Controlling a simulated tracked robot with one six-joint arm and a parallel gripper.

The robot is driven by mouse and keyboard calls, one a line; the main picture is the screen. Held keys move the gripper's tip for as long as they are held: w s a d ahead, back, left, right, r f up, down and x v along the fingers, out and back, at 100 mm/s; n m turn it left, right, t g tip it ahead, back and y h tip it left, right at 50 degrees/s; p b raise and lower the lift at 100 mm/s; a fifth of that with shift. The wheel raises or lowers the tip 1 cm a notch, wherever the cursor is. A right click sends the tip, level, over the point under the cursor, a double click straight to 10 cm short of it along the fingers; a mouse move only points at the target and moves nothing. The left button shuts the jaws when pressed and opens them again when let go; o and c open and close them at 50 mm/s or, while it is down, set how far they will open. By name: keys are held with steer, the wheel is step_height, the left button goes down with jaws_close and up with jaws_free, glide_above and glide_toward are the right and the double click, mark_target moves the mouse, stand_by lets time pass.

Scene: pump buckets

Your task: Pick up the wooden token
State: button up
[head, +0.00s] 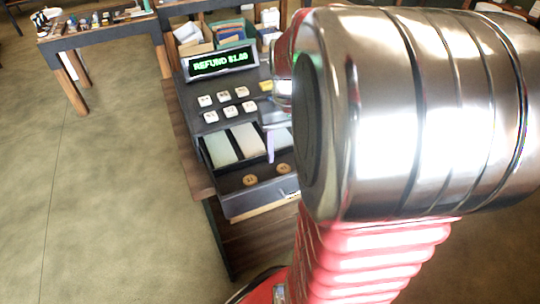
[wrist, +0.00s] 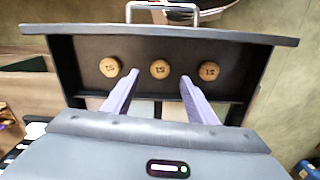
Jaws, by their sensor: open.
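Three round wooden tokens lie in a row in the front section of the open dark drawer. The wrist view shows the left token (wrist: 110,67), the middle token (wrist: 159,69) and the right token (wrist: 208,71), each with a dark printed mark. Two tokens (head: 250,180) also show in the head view. My gripper (wrist: 159,74) is open and empty, its two pale purple fingers reaching toward the row. In the wrist view the middle token appears between the fingertips, and the outer tokens lie outside them. I cannot tell the fingers' height above the drawer floor.
The drawer (wrist: 62,62) has a front wall with a metal handle (wrist: 163,6) and pale compartments behind the tokens. The register's display (head: 220,62) reads REFUND $1.00 above several keys (head: 222,103). My arm hides the right side of the register in the head view.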

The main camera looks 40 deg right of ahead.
mark_target(284, 168)
steer(key=shift+f, duration=0.2)
steer(key=shift+f, duration=0.1)
steer(key=shift+f, duration=2.55)
steer(key=shift+c, duration=0.4)
steer(key=c, duration=1)
steer(key=shift+r, duration=0.1)
step_height(284, 168, up, 10)
steer(key=shift+f, duration=0.1)
